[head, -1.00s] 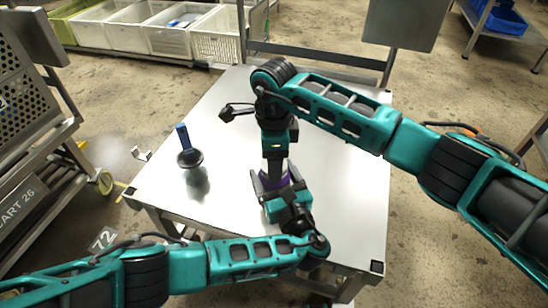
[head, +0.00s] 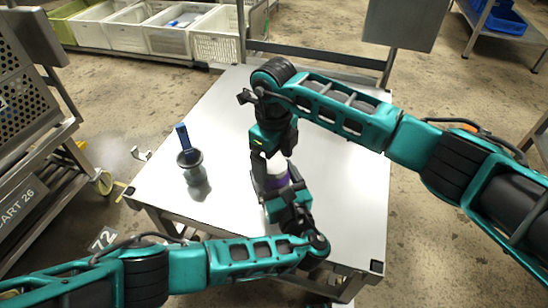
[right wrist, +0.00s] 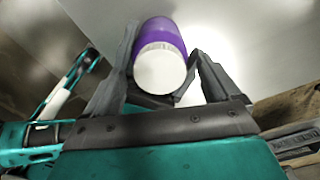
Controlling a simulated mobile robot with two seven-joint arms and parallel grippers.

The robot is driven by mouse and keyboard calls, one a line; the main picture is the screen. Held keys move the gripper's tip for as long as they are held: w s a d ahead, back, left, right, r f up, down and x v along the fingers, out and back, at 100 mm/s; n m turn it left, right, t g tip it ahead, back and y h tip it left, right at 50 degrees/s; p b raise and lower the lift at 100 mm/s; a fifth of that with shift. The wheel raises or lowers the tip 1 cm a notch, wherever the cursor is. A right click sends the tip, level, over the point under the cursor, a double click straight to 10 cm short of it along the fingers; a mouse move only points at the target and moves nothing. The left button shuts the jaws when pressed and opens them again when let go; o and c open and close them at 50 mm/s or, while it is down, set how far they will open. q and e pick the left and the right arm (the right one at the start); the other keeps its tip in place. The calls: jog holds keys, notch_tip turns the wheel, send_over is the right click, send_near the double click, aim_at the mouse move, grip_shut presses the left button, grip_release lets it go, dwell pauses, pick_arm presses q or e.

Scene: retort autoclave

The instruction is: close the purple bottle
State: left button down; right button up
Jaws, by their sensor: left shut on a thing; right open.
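The purple bottle (head: 281,183) stands upright near the middle of the steel table, with a white cap (head: 275,167) on its top. In the right wrist view, the ribbed white cap (right wrist: 160,70) faces the camera and the purple body (right wrist: 160,32) shows behind it. My left gripper (head: 276,186) is shut on the bottle low down, and its arm hides part of the body. My right gripper (head: 271,158) is open just above, with its fingers spread on either side of the cap. In the right wrist view, gaps show between these fingers (right wrist: 163,65) and the cap.
The table's back and right are clear. Carts stand at the left, and white crates (head: 215,45) stand behind.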

notch_tip(320, 180, up, 12)
dwell(0.6)
pick_arm(q)
grip_release()
jog(key=p+v, duration=0.2)
jog(key=v, duration=0.4)
jog(key=shift+s+d, duration=0.1)
jog(key=shift+s, duration=0.1)
jog(key=shift+s+d, duration=0.2)
jog(key=shift+s, duration=0.35)
pick_arm(e)
notch_tip(320, 180, up, 2)
jog(key=shift+r, duration=0.1)
